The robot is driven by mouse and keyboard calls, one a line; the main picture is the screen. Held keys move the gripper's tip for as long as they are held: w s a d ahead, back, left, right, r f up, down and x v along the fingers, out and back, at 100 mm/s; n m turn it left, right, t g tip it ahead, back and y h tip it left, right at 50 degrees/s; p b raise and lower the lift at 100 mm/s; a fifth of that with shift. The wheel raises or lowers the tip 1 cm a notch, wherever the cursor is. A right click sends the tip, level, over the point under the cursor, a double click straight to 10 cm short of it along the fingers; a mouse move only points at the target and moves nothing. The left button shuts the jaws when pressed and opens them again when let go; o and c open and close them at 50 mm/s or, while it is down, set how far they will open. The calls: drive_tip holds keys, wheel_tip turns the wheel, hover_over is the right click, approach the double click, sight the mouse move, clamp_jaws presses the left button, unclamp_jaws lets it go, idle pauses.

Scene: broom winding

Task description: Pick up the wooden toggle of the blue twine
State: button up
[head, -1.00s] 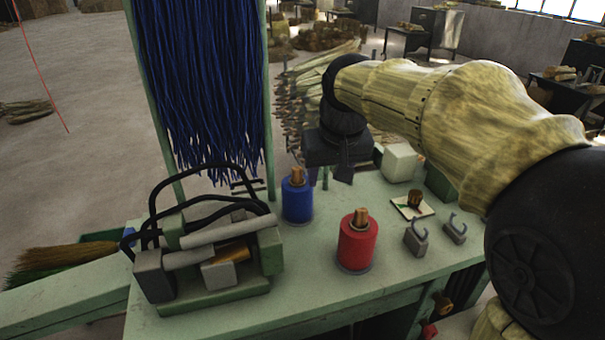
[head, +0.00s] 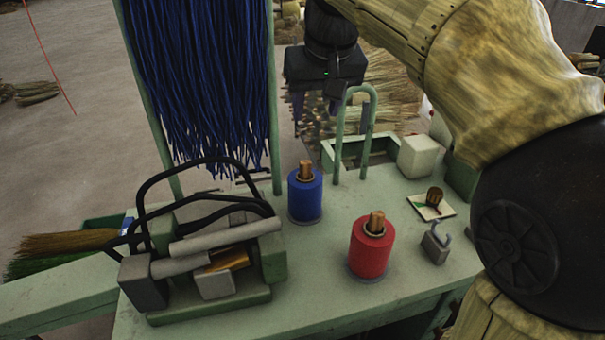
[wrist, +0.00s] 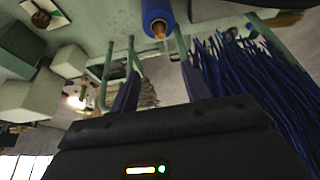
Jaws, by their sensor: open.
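The blue twine spool (head: 305,198) stands upright on the green bench in the head view, with its wooden toggle (head: 305,171) sticking up from the top. In the wrist view the blue twine (wrist: 156,12) is at the top edge, with the toggle (wrist: 159,31) pointing down in the picture. My gripper (head: 316,112) is above and beyond the spool in the head view, open and empty, apart from the toggle. In the wrist view the toggle lies past the gap between my fingers (wrist: 160,86).
A red spool (head: 371,249) stands right of the blue one. A green arch (head: 371,105) rises behind it. A block-filled rack with black loops (head: 208,262) is at left, below hanging blue strands (head: 205,80). A pale block (head: 416,156) and grey hook (head: 436,243) are at right.

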drive_tip(key=p, duration=0.3)
approach(305, 162)
drive_tip(key=x, duration=0.5)
drive_tip(key=shift+w+d, duration=0.15)
drive_tip(key=shift+w, duration=0.2)
drive_tip(key=shift+f, duration=0.35)
drive_tip(key=shift+s+p+x, duration=0.1)
drive_tip(key=shift+p+x, duration=0.5)
drive_tip(key=shift+x, duration=0.55)
drive_tip(key=shift+s+p+x, duration=0.15)
drive_tip(key=shift+p+x, duration=0.45)
drive_tip(key=shift+x, duration=0.55)
drive_tip(key=shift+f, duration=0.1)
drive_tip(key=shift+s, duration=0.1)
drive_tip(key=shift+c, duration=0.2)
